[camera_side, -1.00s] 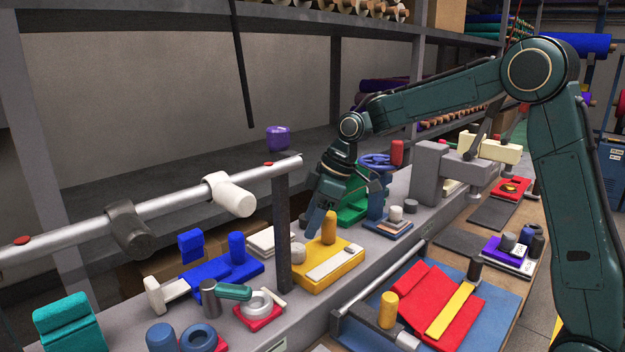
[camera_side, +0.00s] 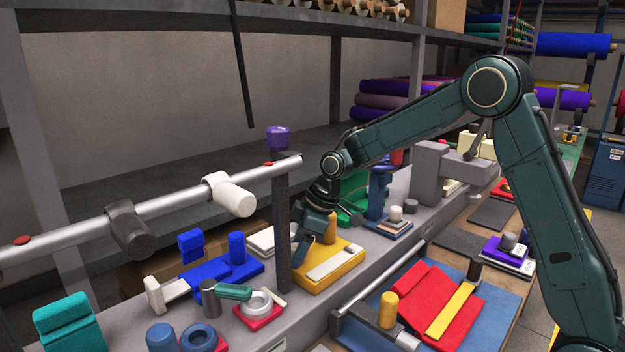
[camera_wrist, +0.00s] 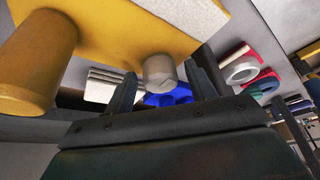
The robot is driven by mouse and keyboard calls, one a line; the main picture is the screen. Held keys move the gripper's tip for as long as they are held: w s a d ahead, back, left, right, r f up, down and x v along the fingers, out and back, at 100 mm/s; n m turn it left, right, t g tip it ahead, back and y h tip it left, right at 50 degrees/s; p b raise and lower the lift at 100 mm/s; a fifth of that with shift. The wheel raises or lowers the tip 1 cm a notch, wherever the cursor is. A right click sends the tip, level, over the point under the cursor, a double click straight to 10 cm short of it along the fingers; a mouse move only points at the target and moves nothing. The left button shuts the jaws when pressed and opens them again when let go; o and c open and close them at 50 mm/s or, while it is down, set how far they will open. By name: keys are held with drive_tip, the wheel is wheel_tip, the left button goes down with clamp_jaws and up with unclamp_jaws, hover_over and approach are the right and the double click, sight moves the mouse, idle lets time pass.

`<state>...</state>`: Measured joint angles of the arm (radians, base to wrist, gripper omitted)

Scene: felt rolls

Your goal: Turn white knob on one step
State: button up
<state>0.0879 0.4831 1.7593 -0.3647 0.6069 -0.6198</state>
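A yellow block (camera_side: 345,262) on the bench carries an upright yellow post (camera_side: 329,229) and a flat pale strip (camera_side: 334,262). In the wrist view the small whitish-grey knob (camera_wrist: 159,70) sits at the edge of the yellow block (camera_wrist: 112,38). My gripper (camera_wrist: 163,88) has its two dark fingers apart, one on each side of the knob, with a gap showing on both sides. In the side view my gripper (camera_side: 301,252) is low over the left end of the yellow block, and the knob is hidden there behind the fingers and a dark upright.
A dark upright (camera_side: 284,225) stands close to my gripper and supports a metal rail (camera_side: 165,207) with a white clamp (camera_side: 231,195). A blue block (camera_side: 215,275) lies left of the yellow block.

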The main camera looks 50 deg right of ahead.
drive_tip(key=c, duration=0.9)
drive_tip(key=shift+o, duration=0.2)
drive_tip(key=shift+m, duration=0.8)
drive_tip(key=o, duration=1)
drive_tip(key=shift+h, duration=0.3)
drive_tip(key=shift+r, duration=0.1)
drive_tip(key=v, duration=1.3)
drive_tip(key=shift+s+d+r, duration=0.15)
drive_tip(key=shift+s+r, duration=0.05)
drive_tip(key=shift+s, duration=0.15)
